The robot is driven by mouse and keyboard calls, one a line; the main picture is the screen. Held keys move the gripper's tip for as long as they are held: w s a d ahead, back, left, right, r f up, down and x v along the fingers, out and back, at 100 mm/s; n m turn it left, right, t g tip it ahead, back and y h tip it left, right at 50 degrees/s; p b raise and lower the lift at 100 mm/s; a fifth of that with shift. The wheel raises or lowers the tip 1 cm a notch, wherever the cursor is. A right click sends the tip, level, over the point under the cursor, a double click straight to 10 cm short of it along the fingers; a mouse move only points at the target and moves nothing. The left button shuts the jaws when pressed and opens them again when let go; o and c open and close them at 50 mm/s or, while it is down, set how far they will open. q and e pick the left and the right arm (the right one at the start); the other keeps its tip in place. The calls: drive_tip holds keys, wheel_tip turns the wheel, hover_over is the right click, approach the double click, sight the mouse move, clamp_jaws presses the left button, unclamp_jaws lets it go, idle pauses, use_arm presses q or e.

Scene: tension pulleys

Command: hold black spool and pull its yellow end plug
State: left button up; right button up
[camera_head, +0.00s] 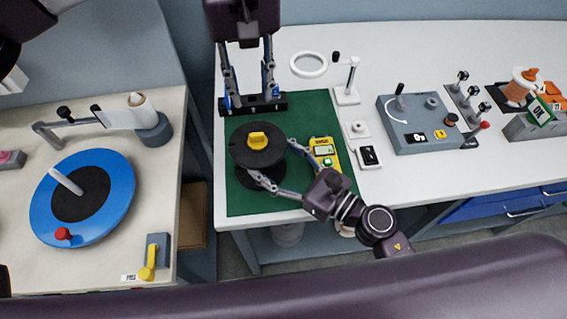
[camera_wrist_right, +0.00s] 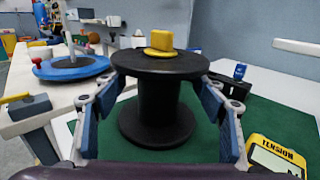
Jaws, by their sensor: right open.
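The black spool (camera_head: 256,158) stands upright on the green mat (camera_head: 290,108), with the yellow end plug (camera_head: 258,140) seated in its top flange. In the right wrist view the spool (camera_wrist_right: 157,105) is centred, with the yellow plug (camera_wrist_right: 161,41) on top. My right gripper (camera_head: 276,166) is open, its fingers on either side of the spool's core between the flanges. In the wrist view gaps show between the fingers and the core. My left gripper (camera_head: 250,93) points down behind the spool, fingers wide apart and apparently empty, over a black bar (camera_head: 256,104).
A yellow tension meter (camera_head: 324,154) lies on the mat right of the spool, close to my right gripper. A magnifier ring (camera_head: 309,65) on a stand and a grey device (camera_head: 425,120) stand farther right. A blue turntable (camera_head: 117,214) is on the left bench.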

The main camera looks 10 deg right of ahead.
sight(259, 150)
drive_tip(key=x, duration=0.4)
drive_tip(key=shift+c, duration=0.6)
drive_tip(key=c, duration=1.3)
